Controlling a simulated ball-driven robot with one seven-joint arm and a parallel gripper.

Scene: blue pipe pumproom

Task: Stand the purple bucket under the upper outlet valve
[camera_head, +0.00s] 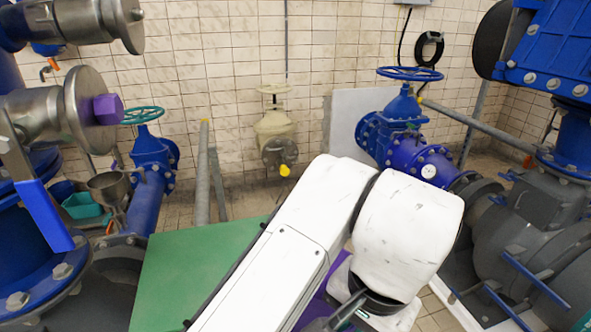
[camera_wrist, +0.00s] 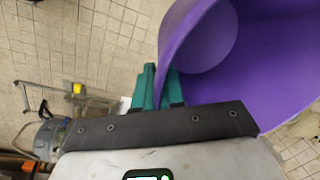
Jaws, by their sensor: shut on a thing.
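The purple bucket (camera_wrist: 270,65) fills the upper right of the wrist view, its open mouth and inside wall showing. My gripper (camera_wrist: 159,86) has teal fingers and is shut on the bucket's rim wall. In the head view only a purple sliver of the bucket (camera_head: 312,310) shows behind my white arm; my fingers are hidden there. At the left are two metal valve outlets, an upper one (camera_head: 80,22) and a lower one (camera_head: 60,108) with a purple hex plug and a blue lever. I cannot tell which is the task's upper outlet valve.
A green flat surface (camera_head: 185,268) lies left of my arm. Blue pipework with a teal handwheel (camera_head: 142,115) stands behind it. A blue gate valve (camera_head: 402,112) and grey pump (camera_head: 535,235) stand right. Tiled floor shows in the wrist view (camera_wrist: 110,30).

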